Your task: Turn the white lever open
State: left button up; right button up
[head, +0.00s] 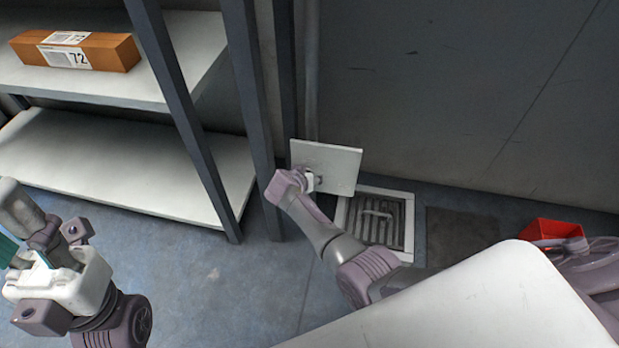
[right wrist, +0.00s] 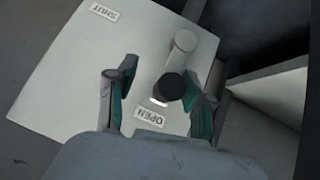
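A white panel (head: 340,160) stands upright by the wall, low near the floor. In the right wrist view the panel (right wrist: 75,65) carries a SHUT label (right wrist: 106,12) and an OPEN label (right wrist: 150,117). The lever (right wrist: 185,42) has a pale round end, and a dark round end (right wrist: 170,87) lies close to the OPEN label. My right gripper (right wrist: 158,100) is open, with its teal-padded fingers on either side of the dark end, which is closer to the right finger. The right gripper (head: 307,181) is at the panel in the head view. My left gripper (head: 27,255) holds a grey scanner-like device (head: 18,206).
A shelf rack (head: 105,150) with dark posts stands left of the panel and carries a brown box (head: 75,50). A floor drain grate (head: 380,218) lies below the panel. A red container (head: 552,229) is at the right. Blue floor between the rack and my arm is clear.

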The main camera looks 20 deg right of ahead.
jog(key=shift+r, duration=0.1)
notch_tip(320, 180, up, 10)
jog(key=shift+f, duration=0.1)
dwell(0.3)
